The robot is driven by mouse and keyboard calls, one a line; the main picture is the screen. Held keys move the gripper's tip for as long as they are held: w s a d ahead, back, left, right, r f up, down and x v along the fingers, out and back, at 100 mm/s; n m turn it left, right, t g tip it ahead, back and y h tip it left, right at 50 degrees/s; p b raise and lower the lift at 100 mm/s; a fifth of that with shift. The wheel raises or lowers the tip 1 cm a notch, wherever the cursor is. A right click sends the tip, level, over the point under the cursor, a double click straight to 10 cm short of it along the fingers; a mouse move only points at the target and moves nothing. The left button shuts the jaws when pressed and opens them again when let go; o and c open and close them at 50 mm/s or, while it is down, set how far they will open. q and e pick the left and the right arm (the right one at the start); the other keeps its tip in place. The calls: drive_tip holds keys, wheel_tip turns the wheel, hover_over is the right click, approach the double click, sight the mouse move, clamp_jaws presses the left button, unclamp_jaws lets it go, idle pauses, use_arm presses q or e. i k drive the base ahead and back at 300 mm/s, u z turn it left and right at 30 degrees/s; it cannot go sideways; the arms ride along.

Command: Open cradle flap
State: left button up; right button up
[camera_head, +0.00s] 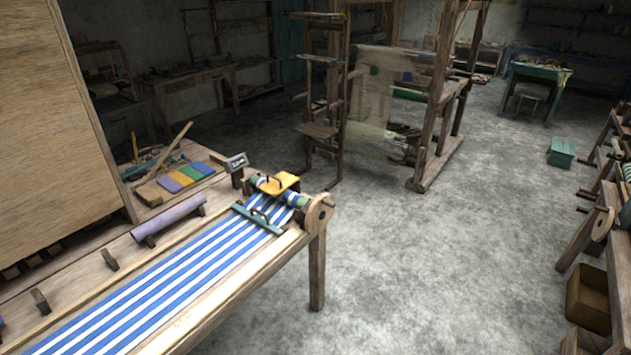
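A small yellow-orange flap (278,183) sits over the cloth roll (297,200) at the far end of the loom table. It looks slightly tilted, and I cannot tell whether it is latched. The roll lies in a wooden cradle with a round wooden end disc (320,212) on its right. Blue and white striped cloth (165,285) runs from the roll toward the near left. A green bar (247,213) with a dark handle lies across the cloth just before the roll. Neither of my grippers is in view.
A purple roll (168,219) lies on pegs left of the cloth. A tall wooden panel (50,125) blocks the left. The concrete floor (430,260) right of the table is clear.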

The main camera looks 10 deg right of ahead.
sight(274, 187)
drive_tip(key=u, duration=0.4)
drive_tip(key=i, duration=0.85)
drive_tip(key=u, duration=0.5)
drive_tip(key=i, duration=0.75)
drive_tip(key=z, duration=0.15)
